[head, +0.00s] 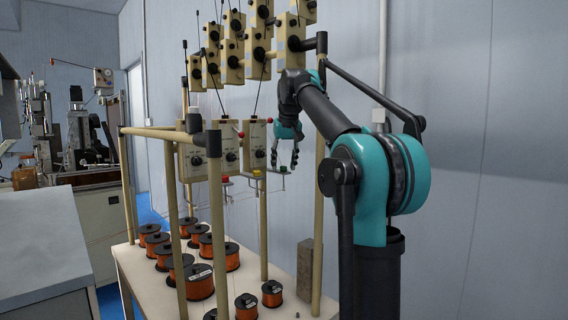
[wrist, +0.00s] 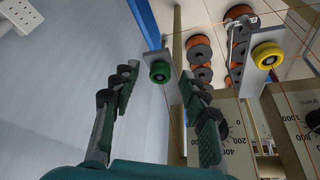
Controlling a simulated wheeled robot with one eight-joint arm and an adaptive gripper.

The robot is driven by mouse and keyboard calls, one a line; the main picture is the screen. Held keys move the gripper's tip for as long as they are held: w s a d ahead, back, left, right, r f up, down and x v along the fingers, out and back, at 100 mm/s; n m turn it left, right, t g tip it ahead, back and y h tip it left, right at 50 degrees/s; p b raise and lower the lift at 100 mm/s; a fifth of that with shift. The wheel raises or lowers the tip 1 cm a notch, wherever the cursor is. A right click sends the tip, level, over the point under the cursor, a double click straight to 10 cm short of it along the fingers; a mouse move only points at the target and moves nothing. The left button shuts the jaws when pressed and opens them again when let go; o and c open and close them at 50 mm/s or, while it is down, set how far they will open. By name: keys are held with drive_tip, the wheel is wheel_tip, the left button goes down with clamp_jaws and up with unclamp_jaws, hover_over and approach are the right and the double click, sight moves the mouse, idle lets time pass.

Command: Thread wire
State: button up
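My gripper (head: 285,160) is at the right side of the winder rack, by the lower row of tensioner boxes. In the wrist view my gripper (wrist: 145,82) has its two fingers spread apart, with nothing clearly held between them. A green pulley (wrist: 160,71) on a small bracket shows just beyond and between the fingertips. A yellow pulley (wrist: 267,56) sits to its right with a thin orange wire by it. In the head view the green pulley (head: 283,168) is just below the fingers. Thin wires run near the rack; whether one touches my gripper cannot be told.
Orange wire spools (head: 200,281) stand on the white table (head: 140,280) under the rack. Cream tensioner boxes (head: 258,142) with dials hang beside the gripper. A rack post (head: 319,210) stands close to my arm. A plain wall (head: 480,150) lies to the right.

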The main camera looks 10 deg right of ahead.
drive_tip(key=v, duration=0.3)
drive_tip(key=s, duration=1.2)
drive_tip(key=shift+d, duration=0.4)
